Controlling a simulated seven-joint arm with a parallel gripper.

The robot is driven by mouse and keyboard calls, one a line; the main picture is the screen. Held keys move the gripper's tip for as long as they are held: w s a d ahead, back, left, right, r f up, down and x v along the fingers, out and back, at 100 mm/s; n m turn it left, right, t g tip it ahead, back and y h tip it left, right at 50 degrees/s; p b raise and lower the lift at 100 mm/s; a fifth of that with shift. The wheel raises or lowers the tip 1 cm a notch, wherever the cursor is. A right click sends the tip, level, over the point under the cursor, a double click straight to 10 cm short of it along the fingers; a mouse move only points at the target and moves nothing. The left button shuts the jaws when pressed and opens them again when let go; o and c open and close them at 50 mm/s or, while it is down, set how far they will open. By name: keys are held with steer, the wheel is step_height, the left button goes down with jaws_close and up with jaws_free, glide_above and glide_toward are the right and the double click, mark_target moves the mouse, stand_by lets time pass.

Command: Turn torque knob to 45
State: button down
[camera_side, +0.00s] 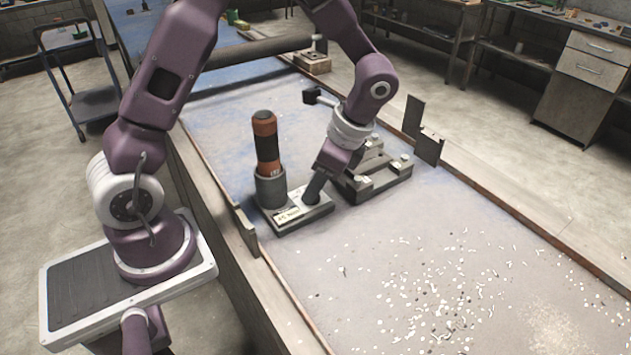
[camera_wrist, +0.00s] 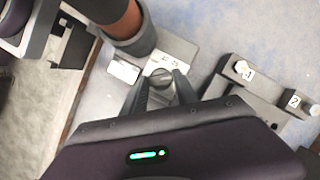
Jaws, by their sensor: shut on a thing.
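The torque knob (camera_wrist: 162,76) is a small round grey knob on a grey base plate (camera_wrist: 181,50). My gripper (camera_wrist: 161,84) is shut on it, one finger at each side, in the wrist view. In the side view my gripper (camera_side: 312,194) points down at a tilt onto the right part of the plate (camera_side: 318,211) and hides the knob. A white label (camera_side: 287,215) sits on the plate's front; its small print is blurred. Marks beside the knob are too small to read, so the setting cannot be told.
An orange and black tool (camera_side: 266,142) stands upright in a grey cup (camera_side: 270,188) left of my gripper. A grey fixture (camera_side: 373,178) with white bolts, tagged 1 and 2 in the wrist view (camera_wrist: 262,92), stands close on the right. Small scraps (camera_side: 440,300) litter the table's front.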

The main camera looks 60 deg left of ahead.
steer(key=shift+d+m+t, duration=0.15)
steer(key=shift+m+t, duration=0.25)
steer(key=shift+m, duration=0.5)
steer(key=shift+s, duration=0.1)
steer(key=c, duration=1.2)
jaws_free()
steer(key=shift+c, duration=0.2)
steer(key=v, duration=0.7)
steer(key=shift+d, duration=0.1)
